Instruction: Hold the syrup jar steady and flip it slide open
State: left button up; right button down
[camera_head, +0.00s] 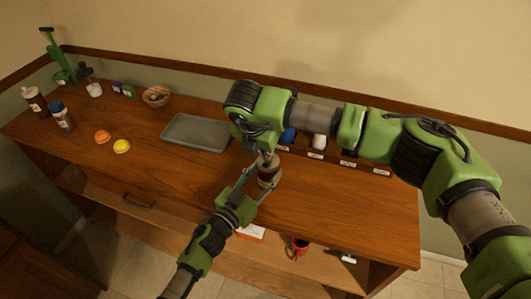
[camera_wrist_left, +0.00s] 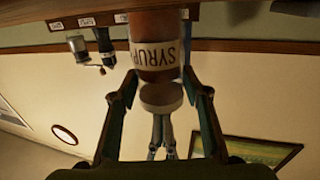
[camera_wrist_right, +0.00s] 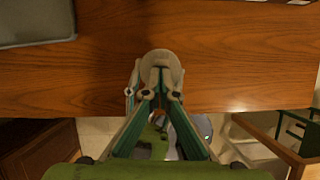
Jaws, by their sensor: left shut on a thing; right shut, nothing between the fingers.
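The syrup jar (camera_head: 268,174) stands on the counter, brown with a white label reading SYRUP in the left wrist view (camera_wrist_left: 158,55). My left gripper (camera_head: 266,178) is shut on the jar's body, one finger on each side. The jar's pale round lid (camera_wrist_left: 161,97) also shows in the right wrist view (camera_wrist_right: 161,64). My right gripper (camera_wrist_right: 160,92) is above the jar, pointing down, with its fingers shut together at the lid and nothing between them. I cannot tell whether the fingertips touch the lid, or whether its slide is open.
A grey tray (camera_head: 196,132) lies left of the jar. Bottles, a wooden bowl (camera_head: 156,96), and orange and yellow items are farther left.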

aim_at(263, 167)
pick_arm(q)
jog(key=shift+f, duration=0.1)
pick_arm(e)
jog(key=s, duration=0.1)
jog(key=s+a, duration=0.1)
jog(key=shift+s+a, duration=0.15)
jog(key=shift+s, duration=0.25)
jog(key=v, duration=1)
jog(key=shift+s, duration=0.35)
jog(key=shift+a, duration=0.1)
pick_arm(q)
jog(key=o, duration=1.5)
